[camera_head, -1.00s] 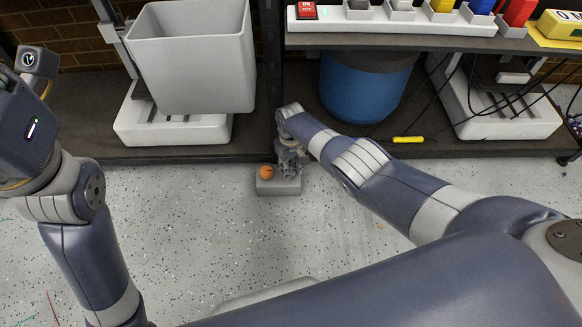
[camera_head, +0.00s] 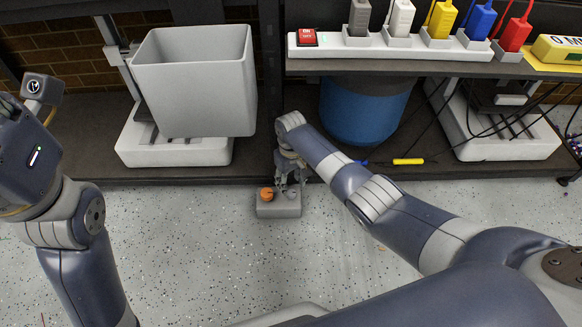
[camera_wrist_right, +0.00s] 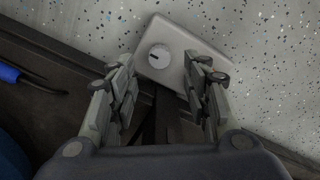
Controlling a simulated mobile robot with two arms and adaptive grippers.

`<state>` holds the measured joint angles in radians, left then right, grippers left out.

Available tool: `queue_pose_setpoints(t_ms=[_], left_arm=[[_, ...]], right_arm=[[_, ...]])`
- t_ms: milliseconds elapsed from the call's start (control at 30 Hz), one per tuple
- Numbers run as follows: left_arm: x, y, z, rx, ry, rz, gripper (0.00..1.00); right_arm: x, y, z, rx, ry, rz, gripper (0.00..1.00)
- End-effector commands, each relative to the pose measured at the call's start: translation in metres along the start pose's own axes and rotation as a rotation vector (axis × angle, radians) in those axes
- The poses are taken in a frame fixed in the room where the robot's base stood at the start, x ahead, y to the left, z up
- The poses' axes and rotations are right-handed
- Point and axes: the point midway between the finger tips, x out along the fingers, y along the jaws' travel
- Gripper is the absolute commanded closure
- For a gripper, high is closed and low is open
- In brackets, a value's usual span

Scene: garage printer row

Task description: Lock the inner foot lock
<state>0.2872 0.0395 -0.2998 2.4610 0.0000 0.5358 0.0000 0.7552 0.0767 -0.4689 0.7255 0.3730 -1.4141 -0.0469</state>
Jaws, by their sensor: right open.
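A small light-grey box (camera_head: 279,209) sits on the speckled floor in front of the dark shelf's lower edge. In the head view an orange knob (camera_head: 266,194) is on its left and a grey knob (camera_head: 292,193) on its right, partly covered by my gripper. In the right wrist view the box (camera_wrist_right: 185,42) shows a pale round knob (camera_wrist_right: 159,56) with a dark mark. My right gripper (camera_wrist_right: 165,83) is open, its fingers apart on either side of that knob's line in the picture; I cannot tell whether they touch it. My left arm shows, but its fingers are out of view.
The lower shelf edge (camera_head: 200,178) is close behind the box. A grey bin (camera_head: 195,95) on a pale base stands at left, a blue barrel (camera_head: 362,112) at right. A yellow-handled tool (camera_head: 408,161) lies on the shelf. The floor in front is clear.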

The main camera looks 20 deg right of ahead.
Motion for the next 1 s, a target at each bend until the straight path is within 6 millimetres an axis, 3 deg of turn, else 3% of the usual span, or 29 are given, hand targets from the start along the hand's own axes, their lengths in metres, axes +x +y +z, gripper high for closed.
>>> queue_pose_setpoints(t_ms=[400,1000], left_arm=[[0.0,0.0,0.0,0.0,0.0,0.0,0.55],[0.0,0.0,0.0,0.0,-0.001,0.0,0.55]], right_arm=[[-0.064,0.0,0.0,0.0,0.002,0.0,0.55],[-0.072,0.0,0.0,0.0,0.0,0.0,0.55]])
